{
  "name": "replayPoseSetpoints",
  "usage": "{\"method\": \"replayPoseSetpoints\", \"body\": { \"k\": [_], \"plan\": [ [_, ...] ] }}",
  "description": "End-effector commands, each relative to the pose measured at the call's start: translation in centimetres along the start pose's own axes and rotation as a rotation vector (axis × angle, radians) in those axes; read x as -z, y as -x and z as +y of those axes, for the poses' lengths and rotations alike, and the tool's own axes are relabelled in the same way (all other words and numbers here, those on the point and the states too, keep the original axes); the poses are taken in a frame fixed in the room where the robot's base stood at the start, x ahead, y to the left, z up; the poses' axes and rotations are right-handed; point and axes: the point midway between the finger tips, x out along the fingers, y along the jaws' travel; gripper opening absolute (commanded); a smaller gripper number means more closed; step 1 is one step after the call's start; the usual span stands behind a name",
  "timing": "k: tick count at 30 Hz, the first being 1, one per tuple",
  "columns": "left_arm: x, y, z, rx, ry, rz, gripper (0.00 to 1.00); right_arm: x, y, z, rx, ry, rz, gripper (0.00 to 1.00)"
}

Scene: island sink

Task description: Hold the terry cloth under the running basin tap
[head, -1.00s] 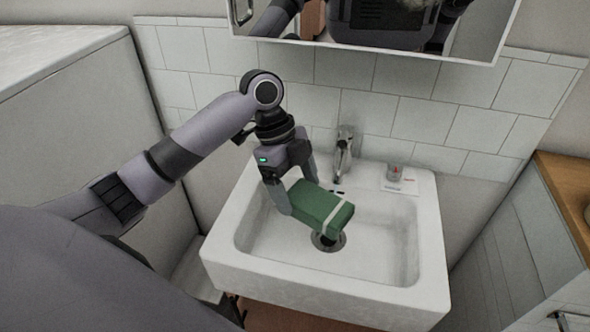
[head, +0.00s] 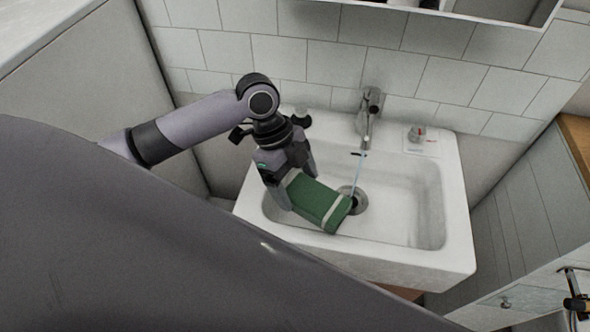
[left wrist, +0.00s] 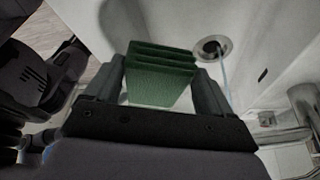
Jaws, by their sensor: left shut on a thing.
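The green terry cloth (head: 318,203), folded into a thick block with a pale band, is held tilted over the left part of the basin. My left gripper (head: 288,188) is shut on it; its fingers also show on both sides of the cloth (left wrist: 160,80) in the left wrist view. The chrome basin tap (head: 368,112) is at the back of the sink. A thin water stream (head: 360,168) falls from it to the drain (head: 356,200). In the left wrist view the stream (left wrist: 224,75) runs right of the cloth, apart from it.
The white sink (head: 455,215) has free room in its right half. A small grey knob with a red mark (head: 416,133) sits on a pale plate at the back right rim. A tiled wall (head: 300,55) and mirror cabinet (head: 500,10) stand behind.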

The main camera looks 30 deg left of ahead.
Motion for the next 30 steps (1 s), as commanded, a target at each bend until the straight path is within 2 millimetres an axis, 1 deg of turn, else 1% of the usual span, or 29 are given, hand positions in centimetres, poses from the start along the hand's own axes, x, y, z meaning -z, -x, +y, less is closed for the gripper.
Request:
{"method": "replayPoseSetpoints", "body": {
  "k": [5,26,27,30],
  "plan": [
    [0.1,-0.3,-0.7,0.000,0.001,0.002,0.49,0.0,0.0,0.0,0.000,0.000,0.000,1.00],
    [0.8,-1.9,-7.3,0.001,0.001,0.001,0.49,0.0,0.0,0.1,-0.001,0.000,0.000,1.00],
    [0.7,-2.4,-7.8,0.002,0.000,0.001,0.49,-0.5,-0.4,0.1,-0.001,0.000,0.001,1.00],
    [0.8,-2.8,-8.8,0.003,0.000,0.001,0.49,-1.4,-1.1,0.1,-0.001,0.000,0.002,1.00]
  ]
}}
